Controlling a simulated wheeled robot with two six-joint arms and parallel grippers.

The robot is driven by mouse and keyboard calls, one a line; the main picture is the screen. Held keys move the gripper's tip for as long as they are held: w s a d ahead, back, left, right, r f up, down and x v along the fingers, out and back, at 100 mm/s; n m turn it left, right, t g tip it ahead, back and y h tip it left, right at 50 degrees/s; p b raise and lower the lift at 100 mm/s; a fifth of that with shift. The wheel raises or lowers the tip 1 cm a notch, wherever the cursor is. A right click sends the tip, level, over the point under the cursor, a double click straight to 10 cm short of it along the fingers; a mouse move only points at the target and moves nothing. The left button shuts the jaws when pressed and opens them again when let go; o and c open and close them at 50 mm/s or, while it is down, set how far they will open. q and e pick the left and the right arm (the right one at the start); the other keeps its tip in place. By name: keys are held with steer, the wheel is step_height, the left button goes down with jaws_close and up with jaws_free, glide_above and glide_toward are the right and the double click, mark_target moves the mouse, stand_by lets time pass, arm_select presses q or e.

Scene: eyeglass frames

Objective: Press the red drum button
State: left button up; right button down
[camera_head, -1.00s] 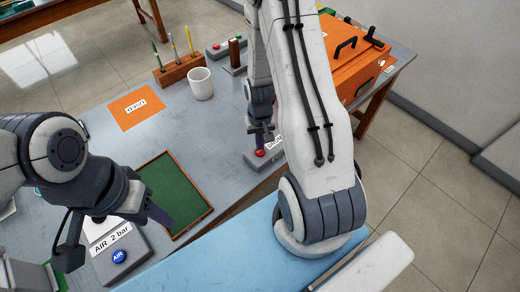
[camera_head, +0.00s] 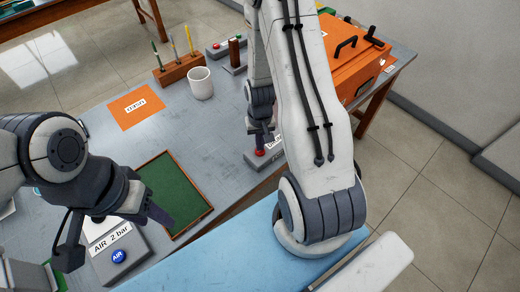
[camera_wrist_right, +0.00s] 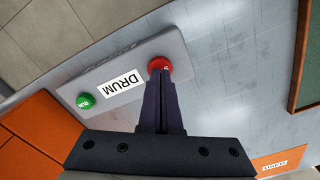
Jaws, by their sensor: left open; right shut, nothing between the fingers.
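The red drum button (camera_wrist_right: 160,65) sits at one end of a grey box (camera_wrist_right: 112,62) labelled DRUM, with a green button (camera_wrist_right: 85,101) at the other end. My right gripper (camera_wrist_right: 160,78) is shut with nothing in it. Its fingertips are at the red button and overlap its edge in the wrist view; I cannot tell how far the button is pressed. In the head view the red button (camera_head: 260,153) shows just below the tips, and the arm hides part of the box. My left gripper (camera_head: 118,227) is open and empty, above the AIR box.
The AIR box (camera_head: 137,243) with a blue button (camera_head: 118,256) is at lower left. A green tray (camera_head: 172,190), white mug (camera_head: 200,83), pen block (camera_head: 181,70) and orange card (camera_head: 136,107) lie on the grey table. An orange machine (camera_head: 345,60) stands at the back right.

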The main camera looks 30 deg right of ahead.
steer(key=shift+f+b, duration=0.35)
steer(key=shift+f, duration=0.15)
stand_by(0.7)
steer(key=shift+f, duration=0.15)
steer(key=shift+r+p, duration=2.4)
steer(key=shift+r, duration=0.5)
steer(key=shift+f, duration=0.1)
